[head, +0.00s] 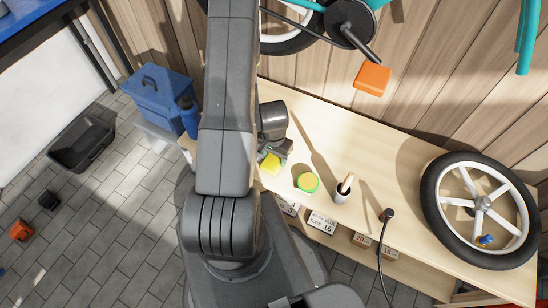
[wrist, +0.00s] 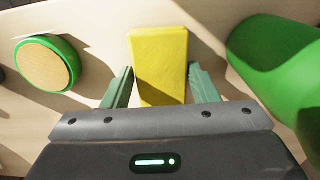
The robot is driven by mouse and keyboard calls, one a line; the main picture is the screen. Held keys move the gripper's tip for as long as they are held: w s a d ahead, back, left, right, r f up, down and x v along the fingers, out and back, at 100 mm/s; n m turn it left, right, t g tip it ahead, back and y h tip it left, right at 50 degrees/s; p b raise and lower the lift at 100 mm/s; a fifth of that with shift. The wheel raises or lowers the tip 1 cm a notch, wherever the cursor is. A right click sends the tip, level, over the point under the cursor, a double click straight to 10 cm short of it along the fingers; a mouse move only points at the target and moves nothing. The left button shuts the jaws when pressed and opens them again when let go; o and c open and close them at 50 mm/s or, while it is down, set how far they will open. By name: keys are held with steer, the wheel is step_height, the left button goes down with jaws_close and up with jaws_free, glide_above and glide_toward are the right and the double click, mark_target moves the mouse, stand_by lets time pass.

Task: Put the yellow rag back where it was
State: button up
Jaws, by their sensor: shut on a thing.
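The yellow rag (head: 270,165) is a small folded yellow block at the left part of the wooden workbench (head: 330,130). In the wrist view, the rag (wrist: 158,50) stands out ahead between the two green fingers of my gripper (wrist: 161,80). The fingers are closed against its two sides. In the head view, my gripper (head: 276,154) is partly hidden behind my own arm. I cannot tell whether the rag touches the bench top or is held just above it.
A round green-rimmed tin (head: 307,183) sits right of the rag; a large green object (wrist: 280,65) is close on the other side in the wrist view. An orange box (head: 371,78) is by the wall.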

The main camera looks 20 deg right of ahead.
mark_target(274, 159)
steer(key=shift+f, duration=0.15)
steer(key=o, duration=0.9)
step_height(274, 159, up, 12)
steer(key=p, duration=1.1)
steer(key=shift+r, duration=0.2)
